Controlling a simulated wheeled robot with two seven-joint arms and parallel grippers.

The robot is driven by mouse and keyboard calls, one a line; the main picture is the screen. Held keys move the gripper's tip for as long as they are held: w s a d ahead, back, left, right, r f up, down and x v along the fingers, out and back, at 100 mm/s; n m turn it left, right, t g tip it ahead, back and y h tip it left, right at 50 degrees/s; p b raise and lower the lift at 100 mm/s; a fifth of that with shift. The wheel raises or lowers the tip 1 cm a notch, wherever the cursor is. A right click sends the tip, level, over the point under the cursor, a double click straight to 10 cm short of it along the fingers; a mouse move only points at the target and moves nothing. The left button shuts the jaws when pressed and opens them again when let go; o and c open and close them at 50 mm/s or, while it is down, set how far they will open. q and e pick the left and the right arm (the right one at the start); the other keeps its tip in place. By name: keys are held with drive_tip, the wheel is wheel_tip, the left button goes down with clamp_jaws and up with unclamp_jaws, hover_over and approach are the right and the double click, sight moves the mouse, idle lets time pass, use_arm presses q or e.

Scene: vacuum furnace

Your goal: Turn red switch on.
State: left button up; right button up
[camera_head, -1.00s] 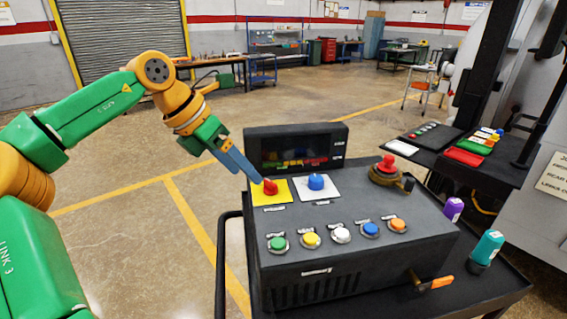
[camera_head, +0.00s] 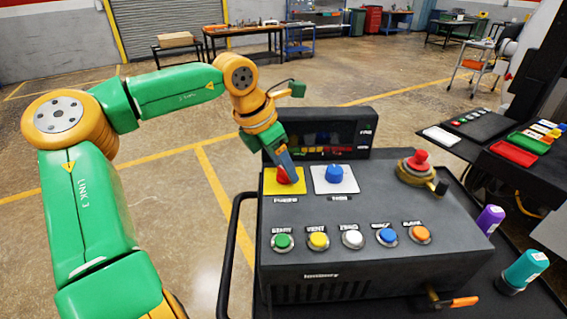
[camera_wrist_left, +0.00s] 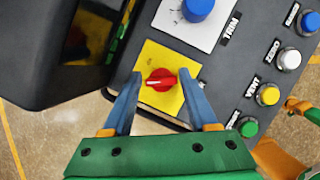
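The red switch (camera_head: 285,177) is a knob on a yellow plate (camera_head: 272,188) at the upper left of the dark control box's sloping top. In the left wrist view the red switch (camera_wrist_left: 161,80) shows a pale pointer mark toward the picture's left. My left gripper (camera_head: 289,172) reaches down to it from above in the head view. In the wrist view its two blue fingers (camera_wrist_left: 160,76) are apart, one on each side of the knob, with a visible gap to it. My right gripper is not in view.
A blue knob (camera_head: 335,173) on a white plate is just right of the switch. A dark screen (camera_head: 320,143) rises behind. Several coloured buttons line the front, and a red mushroom button (camera_head: 419,160) is at the right. A black rail (camera_head: 229,250) runs along the left.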

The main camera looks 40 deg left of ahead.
use_arm(q)
drive_tip(key=shift+s+r, duration=0.1)
drive_tip(key=shift+s, duration=0.05)
drive_tip(key=c, duration=0.3)
clamp_jaws()
drive_tip(key=shift+r+m+h+p, duration=0.2)
drive_tip(key=shift+m+h+p, duration=0.1)
drive_tip(key=shift+m+p, duration=0.4)
drive_tip(key=shift+a+m+h+p, duration=0.1)
drive_tip(key=shift+m+h+p, duration=0.3)
drive_tip(key=shift+m+p, duration=0.65)
drive_tip(key=m+g, duration=0.1)
drive_tip(key=m, duration=0.2)
drive_tip(key=shift+f+h, duration=0.1)
drive_tip(key=shift+h, duration=0.3)
drive_tip(key=m, duration=0.1)
drive_tip(key=m+g, duration=0.1)
drive_tip(key=m, duration=0.1)
drive_tip(key=m+h, duration=0.1)
drive_tip(key=m, duration=0.1)
drive_tip(key=shift+w+a+g, duration=0.1)
drive_tip(key=shift+w+g, duration=0.15)
drive_tip(key=shift+g, duration=0.15)
drive_tip(key=shift+m, duration=0.35)
